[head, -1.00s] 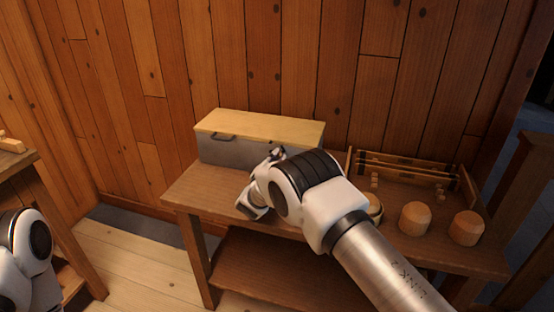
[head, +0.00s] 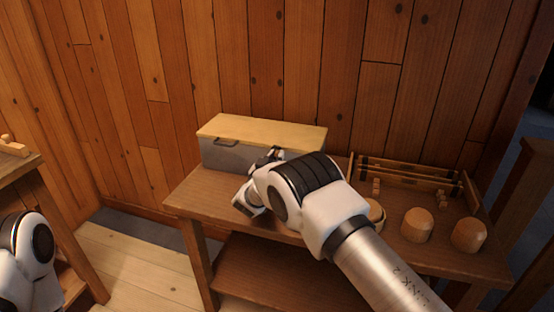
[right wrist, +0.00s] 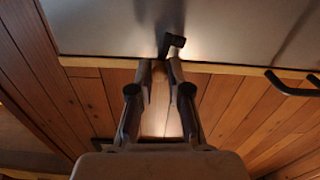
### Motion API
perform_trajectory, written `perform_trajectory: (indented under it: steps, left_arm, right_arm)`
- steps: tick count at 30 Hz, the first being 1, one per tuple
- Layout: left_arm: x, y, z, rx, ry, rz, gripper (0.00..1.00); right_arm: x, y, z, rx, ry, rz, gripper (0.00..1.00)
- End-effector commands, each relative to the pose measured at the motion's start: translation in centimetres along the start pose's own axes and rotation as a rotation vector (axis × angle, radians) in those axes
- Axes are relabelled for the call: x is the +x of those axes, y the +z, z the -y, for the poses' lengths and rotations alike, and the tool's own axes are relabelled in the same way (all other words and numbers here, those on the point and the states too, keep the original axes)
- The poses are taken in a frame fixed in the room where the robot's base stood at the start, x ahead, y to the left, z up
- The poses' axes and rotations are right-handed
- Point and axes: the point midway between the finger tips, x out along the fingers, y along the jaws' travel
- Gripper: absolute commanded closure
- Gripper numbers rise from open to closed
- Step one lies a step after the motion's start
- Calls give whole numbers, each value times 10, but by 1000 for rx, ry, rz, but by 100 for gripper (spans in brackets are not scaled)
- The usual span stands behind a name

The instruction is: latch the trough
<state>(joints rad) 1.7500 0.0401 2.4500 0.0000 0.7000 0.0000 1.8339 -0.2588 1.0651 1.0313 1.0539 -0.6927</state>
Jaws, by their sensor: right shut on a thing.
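The trough (head: 228,156) is a grey box with a pale wooden lid (head: 262,132), lying shut, at the back left of the bench. A dark handle (head: 226,143) is on its front; it also shows in the right wrist view (right wrist: 290,86). My right gripper (head: 274,154) is at the trough's front, right of the handle. In the right wrist view its fingertips (right wrist: 163,68) are close together on a small dark latch (right wrist: 173,42) at the lid's edge. The fingers hide part of the latch. My left gripper is out of view; only part of that arm shows.
The bench (head: 190,193) also holds a wooden rack (head: 405,172) and several turned wooden pieces, such as this spool (head: 417,224), on the right. The plank wall is close behind. Another table (head: 20,165) stands at far left.

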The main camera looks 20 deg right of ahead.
Motion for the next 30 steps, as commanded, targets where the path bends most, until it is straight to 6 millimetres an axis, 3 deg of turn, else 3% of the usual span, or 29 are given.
perform_trajectory:
  steps: [12,28,29,30]
  left_arm:
    - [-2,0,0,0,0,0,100]
    - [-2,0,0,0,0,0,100]
    - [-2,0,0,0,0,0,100]
    - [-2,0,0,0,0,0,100]
  right_arm:
    - [0,-6,5,-200,1,-3,100]
    - [0,-6,6,-225,0,-4,100]
    - [0,-6,6,-225,0,-4,72]
    - [0,-6,6,-225,0,-4,58]
